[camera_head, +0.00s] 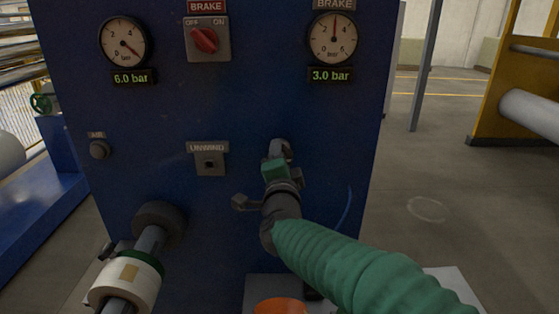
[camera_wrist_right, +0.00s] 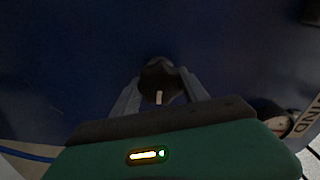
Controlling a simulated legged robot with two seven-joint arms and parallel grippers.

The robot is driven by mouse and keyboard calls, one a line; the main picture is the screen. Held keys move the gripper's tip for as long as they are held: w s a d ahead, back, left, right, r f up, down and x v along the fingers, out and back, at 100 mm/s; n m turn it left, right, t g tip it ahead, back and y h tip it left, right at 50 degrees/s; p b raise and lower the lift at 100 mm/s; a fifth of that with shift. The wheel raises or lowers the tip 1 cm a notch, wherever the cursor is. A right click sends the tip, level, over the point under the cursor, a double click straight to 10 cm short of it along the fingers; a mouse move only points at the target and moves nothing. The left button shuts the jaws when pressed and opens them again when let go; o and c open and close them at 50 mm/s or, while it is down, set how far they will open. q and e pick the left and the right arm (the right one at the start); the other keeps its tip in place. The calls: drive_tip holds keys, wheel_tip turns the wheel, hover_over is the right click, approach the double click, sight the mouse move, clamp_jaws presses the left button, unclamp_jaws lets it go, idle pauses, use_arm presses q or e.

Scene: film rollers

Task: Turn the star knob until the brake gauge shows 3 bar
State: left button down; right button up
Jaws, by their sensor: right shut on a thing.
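The brake gauge (camera_head: 333,39) is at the upper right of the blue panel. Its red needle points straight up and the display under it (camera_head: 331,75) reads 3.0 bar. My right gripper (camera_head: 280,150) reaches the panel below the gauges and mostly hides the star knob in the head view. In the right wrist view the dark star knob (camera_wrist_right: 159,73), with a pale mark at its lower side, sits between the fingers, which are shut on it. My left gripper is in neither view.
A second gauge (camera_head: 123,42) reads 6.0 bar. The red brake switch (camera_head: 206,40) is between the gauges. An unwind socket plate (camera_head: 209,160) is left of my right gripper. A shaft with a white roll (camera_head: 127,280) juts out at the lower left.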

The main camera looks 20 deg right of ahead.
drive_tip(key=shift+f, duration=0.1)
drive_tip(key=o, duration=1.4)
drive_tip(key=shift+d, duration=0.15)
drive_tip(key=shift+s, duration=0.1)
drive_tip(key=v, duration=1.6)
drive_tip(key=shift+s, duration=0.3)
